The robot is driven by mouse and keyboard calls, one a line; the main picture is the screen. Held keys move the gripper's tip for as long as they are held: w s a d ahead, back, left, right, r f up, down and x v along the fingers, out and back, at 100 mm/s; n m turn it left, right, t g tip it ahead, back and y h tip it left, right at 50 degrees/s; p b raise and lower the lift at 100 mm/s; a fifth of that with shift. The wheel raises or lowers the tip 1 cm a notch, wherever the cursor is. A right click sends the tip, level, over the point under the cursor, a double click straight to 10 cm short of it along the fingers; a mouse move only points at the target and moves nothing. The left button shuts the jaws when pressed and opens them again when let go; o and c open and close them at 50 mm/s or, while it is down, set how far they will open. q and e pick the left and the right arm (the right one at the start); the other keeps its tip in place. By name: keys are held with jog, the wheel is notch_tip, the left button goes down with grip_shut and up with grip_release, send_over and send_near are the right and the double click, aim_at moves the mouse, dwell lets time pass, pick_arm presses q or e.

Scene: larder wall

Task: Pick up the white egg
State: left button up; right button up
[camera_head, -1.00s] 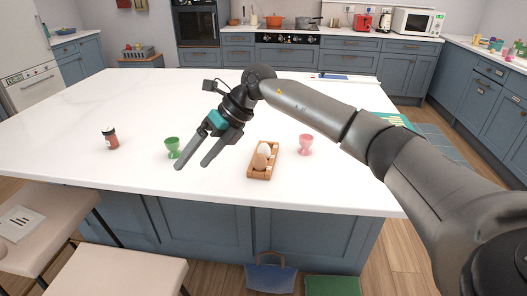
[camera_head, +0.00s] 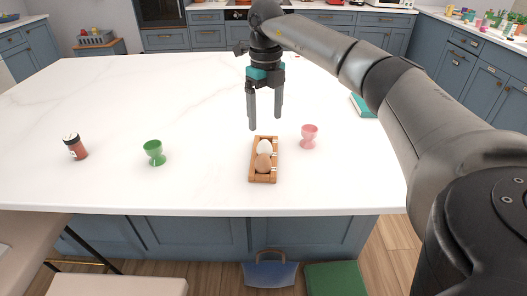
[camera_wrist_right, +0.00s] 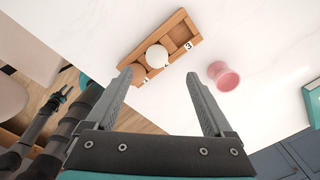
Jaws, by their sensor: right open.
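The white egg (camera_head: 264,147) sits in a small wooden tray (camera_head: 253,178) on the white island top, just behind a brown egg (camera_head: 263,164). In the right wrist view the white egg (camera_wrist_right: 157,55) lies in a middle compartment and the brown egg (camera_wrist_right: 138,74) in an end one. My right gripper (camera_head: 265,123) is open and empty, fingers pointing down, above and behind the tray, apart from both eggs. In the right wrist view what looks like my left gripper (camera_wrist_right: 60,98) shows at the left edge, too small to judge its jaws.
A pink egg cup (camera_head: 309,136) stands right of the tray. A teal item (camera_head: 362,105) lies farther right. The island top between is clear.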

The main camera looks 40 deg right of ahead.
aim_at(264, 142)
notch_tip(264, 142, down, 3)
jog(key=f, duration=0.1)
jog(key=f+b, duration=0.1)
jog(key=f, duration=0.2)
jog(key=shift+s+a+f, duration=0.2)
jog(key=shift+a+f, duration=0.05)
jog(key=shift+f, duration=0.1)
jog(key=shift+f+b, duration=0.3)
jog(key=shift+c, duration=1.1)
jog(key=c, duration=0.9)
pick_arm(q)
jog(key=shift+w+a+f, duration=0.25)
jog(key=shift+w+f, duration=0.05)
jog(key=shift+f, duration=0.15)
jog(key=shift+w+a+f, duration=0.2)
jog(key=shift+w+f, duration=0.05)
jog(key=shift+f, duration=0.15)
pick_arm(e)
jog(key=shift+o, duration=0.2)
pick_arm(q)
jog(key=shift+d, duration=0.1)
pick_arm(e)
jog(key=shift+w+r, duration=0.1)
jog(key=shift+r, duration=0.05)
